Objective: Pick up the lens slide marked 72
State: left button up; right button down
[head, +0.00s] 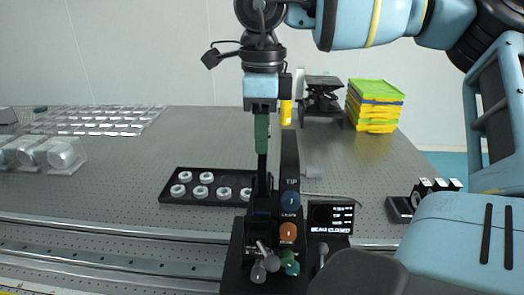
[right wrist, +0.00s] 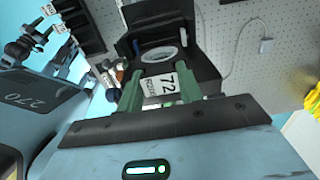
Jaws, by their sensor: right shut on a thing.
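In the right wrist view, the lens slide marked 72 (right wrist: 162,87) shows its white label between the two green fingers of my right gripper (right wrist: 160,88). The fingers are shut on it. A pale lens ring (right wrist: 159,54) shows just beyond the label, in front of a black holder. In the head view my right gripper (head: 262,150) points straight down over the black optical device (head: 243,262); the slide is hidden there. I cannot tell whether the slide still touches the device. My left gripper is not in view.
A black tray of white rings (head: 168,197) lies left of the device. A small display (head: 331,218) reads "BEAM CLOSED". A black rack (head: 398,209) with several labelled slides stands at the right. Stacked yellow and green trays (head: 375,105) stand behind. Clear domes (head: 64,154) lie left.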

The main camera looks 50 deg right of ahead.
notch_tip(320, 180, up, 22)
jog(key=p, duration=0.1)
jog(key=shift+r, duration=0.25)
jog(key=shift+f, duration=0.1)
